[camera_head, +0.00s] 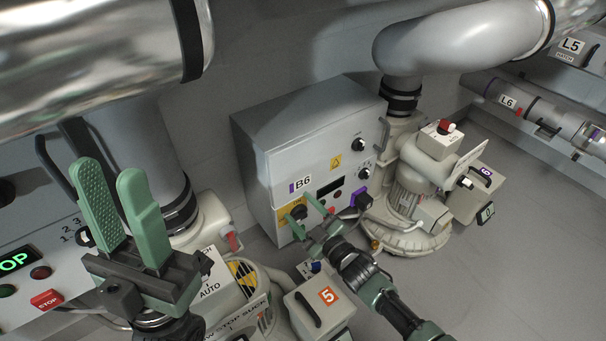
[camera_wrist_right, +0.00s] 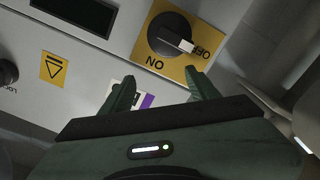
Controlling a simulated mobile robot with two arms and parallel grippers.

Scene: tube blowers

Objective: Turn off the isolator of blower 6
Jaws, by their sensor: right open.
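The blower 6 cabinet (camera_head: 325,145), labelled B6, stands in the middle of the head view. Its isolator, a black rotary knob (camera_head: 298,212) on a yellow plate (camera_head: 284,219), is at the lower left of the front, partly behind my right gripper (camera_head: 300,206). In the right wrist view the knob (camera_wrist_right: 168,33) shows clearly, its white-tipped handle (camera_wrist_right: 187,46) pointing at OFF. My right gripper (camera_wrist_right: 160,72) is open and empty, its fingertips just short of the knob, with no contact visible. My left gripper (camera_head: 109,170) is open and empty, raised at the left.
A panel with a red STOP button (camera_head: 46,300) is at the lower left. Blower 5's box (camera_head: 320,305) is below the cabinet. Blower 6 (camera_head: 410,195) stands right of it. Large pipes (camera_head: 95,45) cross the upper left. The floor (camera_head: 530,250) at right is clear.

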